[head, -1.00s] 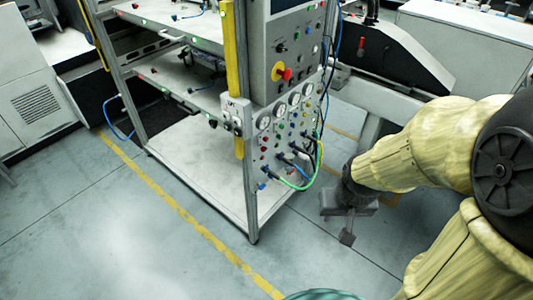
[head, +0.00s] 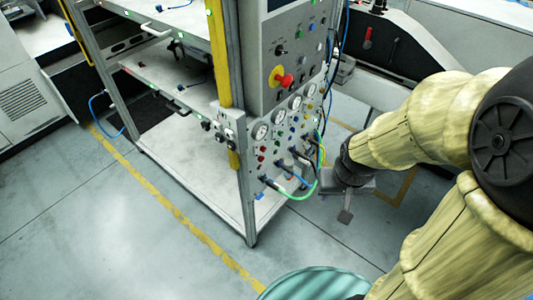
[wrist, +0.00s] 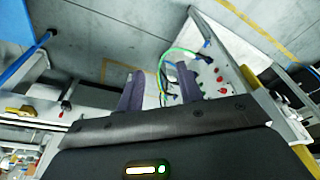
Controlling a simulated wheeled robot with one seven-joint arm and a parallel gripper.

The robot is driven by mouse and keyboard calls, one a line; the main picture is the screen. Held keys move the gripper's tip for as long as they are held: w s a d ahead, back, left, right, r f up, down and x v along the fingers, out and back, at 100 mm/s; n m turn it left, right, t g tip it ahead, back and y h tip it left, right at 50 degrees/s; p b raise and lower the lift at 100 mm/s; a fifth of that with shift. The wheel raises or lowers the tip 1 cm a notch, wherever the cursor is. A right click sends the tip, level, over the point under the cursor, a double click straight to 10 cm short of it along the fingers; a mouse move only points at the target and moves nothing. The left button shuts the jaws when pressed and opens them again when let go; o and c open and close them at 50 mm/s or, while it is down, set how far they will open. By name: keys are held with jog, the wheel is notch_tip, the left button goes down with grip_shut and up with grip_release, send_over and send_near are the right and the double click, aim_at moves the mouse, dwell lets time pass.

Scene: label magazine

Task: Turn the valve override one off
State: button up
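The control panel (head: 290,130) is on the end of a metal rack and carries gauges, small coloured knobs, plugged cables and a large red knob (head: 284,80) on a yellow plate. I cannot read any labels, so I cannot tell which control is valve override one or how it is set. My gripper (head: 346,200) is low, to the right of the panel's lower part and apart from it. In the wrist view its two fingers (wrist: 160,85) are spread with no object visibly held. Beyond them a panel with red knobs (wrist: 207,72) and cables shows upside down.
Green and blue cables (head: 300,192) hang in loops from the lower panel, close to my gripper. The rack's front post (head: 247,190) reaches the floor. A teal round object (head: 315,283) is at the bottom edge. Floor left of the yellow line (head: 165,200) is clear.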

jog(key=shift+w+d, duration=0.15)
jog(key=shift+w, duration=0.15)
jog(key=shift+o, duration=1)
jog(key=shift+s+f, duration=0.1)
jog(key=shift+s, duration=0.25)
jog(key=w+d+f+n+t+y+b, duration=0.2)
jog(key=w+f+n+t+b, duration=0.4)
jog(key=w+f+b, duration=0.65)
jog(key=w+a+f+n+t+y+b, duration=0.1)
jog(key=w+a+f+n+y+b, duration=0.1)
jog(key=f+y, duration=0.3)
jog(key=w+a+f+n+t+y+b, duration=0.1)
jog(key=w+a+f+n+y+b, duration=0.1)
jog(key=y, duration=0.5)
notch_tip(320, 180, down, 3)
jog(key=shift+a+r+b, duration=0.1)
jog(key=shift+a+b, duration=0.55)
jog(key=shift+b, duration=0.45)
